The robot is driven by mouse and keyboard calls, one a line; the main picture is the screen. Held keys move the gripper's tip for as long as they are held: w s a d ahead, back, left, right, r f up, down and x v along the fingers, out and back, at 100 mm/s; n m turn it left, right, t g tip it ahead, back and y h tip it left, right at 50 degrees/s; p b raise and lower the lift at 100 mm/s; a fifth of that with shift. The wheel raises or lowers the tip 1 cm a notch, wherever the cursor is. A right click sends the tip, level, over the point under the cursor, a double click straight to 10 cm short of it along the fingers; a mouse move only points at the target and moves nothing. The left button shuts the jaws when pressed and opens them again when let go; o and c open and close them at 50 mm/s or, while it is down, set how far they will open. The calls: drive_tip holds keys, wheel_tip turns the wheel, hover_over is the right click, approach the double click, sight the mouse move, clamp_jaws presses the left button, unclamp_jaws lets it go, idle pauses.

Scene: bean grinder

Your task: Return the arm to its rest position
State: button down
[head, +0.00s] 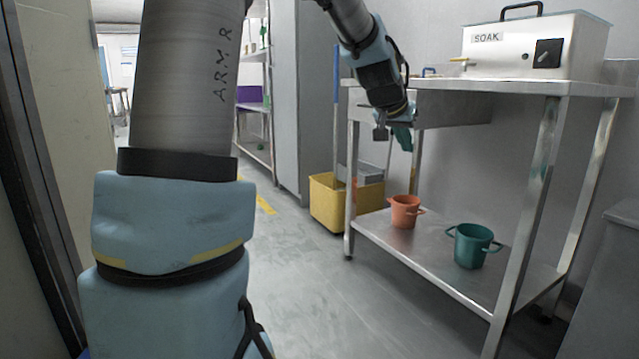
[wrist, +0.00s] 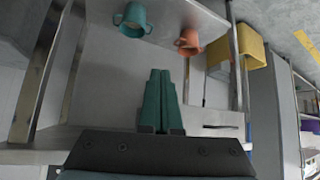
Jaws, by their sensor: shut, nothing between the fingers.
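My arm rises large on the left of the head view and comes back down from the top middle. My gripper (head: 402,138) hangs in front of the steel table's left front, above the level of its lower shelf. In the wrist view my gripper's green fingers (wrist: 160,75) lie together, shut, with nothing between them. It is apart from the pots and the table appears close beside it.
A steel table (head: 520,87) carries a white SOAK box (head: 505,62). Its lower shelf (head: 430,262) holds an orange pot (head: 404,212) and a green pot (head: 472,247). A yellow bucket (head: 328,203) stands behind. Open floor (head: 310,300) lies left of the table.

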drive_tip(key=s+a+f+n+g+y+p, duration=0.25)
drive_tip(key=s+a+f, duration=0.45)
drive_tip(key=s+a, duration=0.45)
drive_tip(key=s+a+f+n+g+y+p, duration=0.3)
drive_tip(key=s+a+f, duration=0.5)
drive_tip(key=a, duration=0.7)
wheel_tip(320, 180, up, 39)
drive_tip(key=s+p, duration=0.1)
drive_tip(key=p, duration=3.6)
drive_tip(key=shift+s+f+n, duration=0.2)
drive_tip(key=shift+s+n, duration=0.15)
